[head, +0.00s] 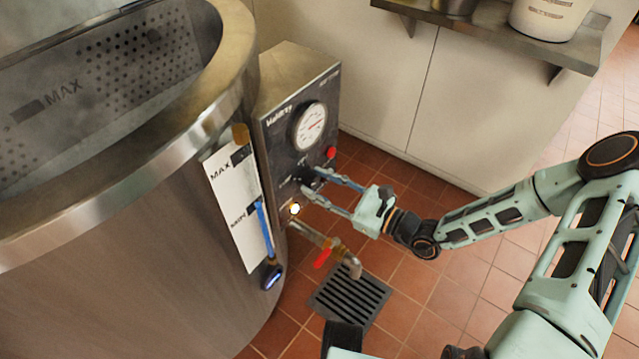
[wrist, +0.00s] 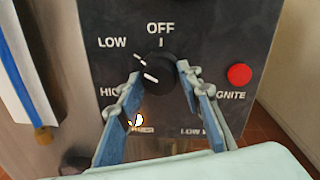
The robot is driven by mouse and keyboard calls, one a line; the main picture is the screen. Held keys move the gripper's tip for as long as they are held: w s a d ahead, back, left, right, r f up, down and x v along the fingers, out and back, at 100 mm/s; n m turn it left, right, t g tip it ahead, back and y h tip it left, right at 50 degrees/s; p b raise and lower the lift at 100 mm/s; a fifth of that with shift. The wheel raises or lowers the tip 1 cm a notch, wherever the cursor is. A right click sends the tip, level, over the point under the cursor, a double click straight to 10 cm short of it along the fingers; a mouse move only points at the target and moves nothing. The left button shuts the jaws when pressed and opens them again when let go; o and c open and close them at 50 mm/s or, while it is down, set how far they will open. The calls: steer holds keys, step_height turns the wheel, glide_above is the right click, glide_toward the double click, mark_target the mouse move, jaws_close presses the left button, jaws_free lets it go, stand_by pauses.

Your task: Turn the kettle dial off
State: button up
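The black kettle dial (wrist: 155,70) is on the dark control panel in the wrist view. Its white marks run toward the upper left, on the LOW side, and not straight up at OFF. My gripper (wrist: 158,74) has one blue fingertip against each side of the dial, the left one a little lower than the right. The big steel kettle (head: 120,235) fills the left of the head view.
A red IGNITE button (wrist: 239,75) sits right of the dial. A round gauge (head: 310,126) is above it. A lit indicator (head: 294,209) glows below. A pipe with a red valve handle (head: 323,258) sticks out underneath, over a floor drain (head: 350,297).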

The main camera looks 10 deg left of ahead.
steer(key=c, duration=0.6)
steer(key=shift+c, duration=0.2)
steer(key=shift+r+m+p, duration=0.1)
steer(key=shift+m+p, duration=0.2)
steer(key=shift+p, duration=0.2)
steer(key=shift+m+p, duration=0.3)
steer(key=m+p, duration=0.5)
steer(key=m, duration=0.2)
steer(key=shift+f+m+t+p, duration=0.15)
steer(key=shift+m+p, duration=0.35)
steer(key=shift+m, duration=0.5)
steer(key=shift+f+m+t+p, duration=0.1)
steer(key=shift+m+t+p, duration=0.25)
steer(key=shift+m, duration=0.65)
